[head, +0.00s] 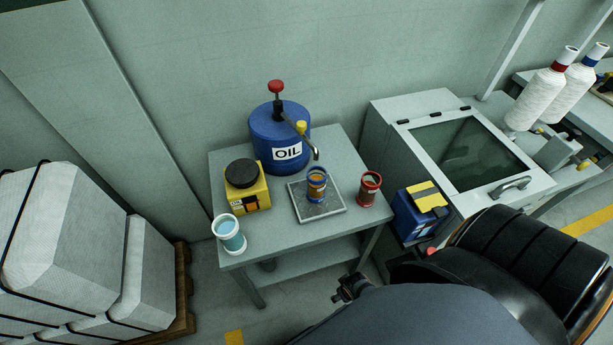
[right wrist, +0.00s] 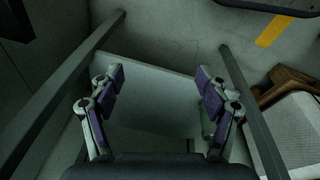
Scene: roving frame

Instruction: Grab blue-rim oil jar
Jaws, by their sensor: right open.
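The blue-rim oil jar (head: 317,185) stands upright on a square metal tray (head: 331,213) on the grey table, below the spout of the blue oil drum (head: 268,156). Its contents look amber. My right arm comes in from the lower right of the head view, and a small part of my right gripper (head: 352,289) shows in front of the table, below the tabletop. In the right wrist view my right gripper (right wrist: 160,90) is open, with nothing between its purple-padded fingers. The jar is not in that view. My left gripper is not in view.
A red-rim jar (head: 369,188) stands right of the tray. A blue-and-yellow box (head: 415,213) is right of the table. The table's front strip (head: 290,250) is clear.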

